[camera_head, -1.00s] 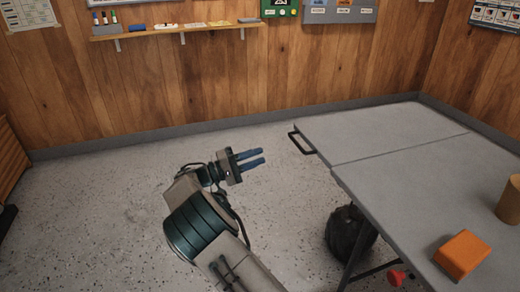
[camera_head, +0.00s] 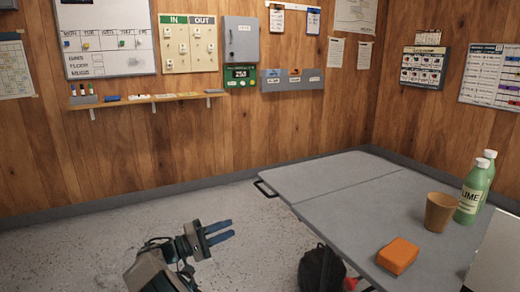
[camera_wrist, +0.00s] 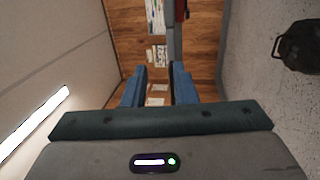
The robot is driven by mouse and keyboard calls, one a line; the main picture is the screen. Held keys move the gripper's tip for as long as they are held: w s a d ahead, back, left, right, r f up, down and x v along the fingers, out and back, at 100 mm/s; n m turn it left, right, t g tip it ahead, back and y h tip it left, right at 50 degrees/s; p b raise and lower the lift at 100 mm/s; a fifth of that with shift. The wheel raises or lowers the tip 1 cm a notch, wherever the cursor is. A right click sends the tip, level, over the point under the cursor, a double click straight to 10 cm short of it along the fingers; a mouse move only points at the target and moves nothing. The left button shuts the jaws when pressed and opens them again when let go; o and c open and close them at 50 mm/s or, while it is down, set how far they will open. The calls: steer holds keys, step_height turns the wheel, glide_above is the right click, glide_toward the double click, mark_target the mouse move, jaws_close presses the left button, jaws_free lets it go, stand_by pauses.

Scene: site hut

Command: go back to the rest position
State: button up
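My gripper (camera_head: 219,231) is over the floor to the left of the grey table (camera_head: 330,186), apart from it. Its two blue fingers point right in the head view, with a clear gap between them. In the wrist view my gripper (camera_wrist: 158,88) also shows its fingers apart with nothing held between them.
On the table are an orange block (camera_head: 398,256), a tan cup (camera_head: 439,212) and green bottles (camera_head: 474,190). A dark round bag (camera_head: 320,270) is on the floor under the table's near edge. A narrow shelf (camera_head: 150,99) is on the wall. Floor left of the table is clear.

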steer(key=s+d+r+m+g+y+p, duration=0.1)
steer(key=s+d+r+g+y+p, duration=0.2)
steer(key=d, duration=0.4)
steer(key=s+d+r+g+y+p, duration=0.2)
steer(key=d+r+p, duration=0.2)
steer(key=d+r, duration=0.3)
steer(key=s+d+r+m+g+y+p, duration=0.1)
steer(key=s+d+r+g+y+p, duration=0.2)
steer(key=d, duration=0.5)
steer(key=s+d+r+m+t+y+p, duration=0.1)
steer(key=s+d+r+y+p, duration=0.1)
steer(key=s+r+y+p, duration=0.3)
steer(key=s+d+r+m+t+y+p, duration=0.1)
steer(key=s+r+y+p, duration=0.3)
steer(key=s+r+p, duration=0.8)
steer(key=s+m+p, duration=0.1)
steer(key=s, duration=0.6)
steer(key=shift+d+r+y, duration=0.2)
steer(key=shift+d+y, duration=0.15)
steer(key=shift+y, duration=0.05)
steer(key=shift+w+d, duration=0.1)
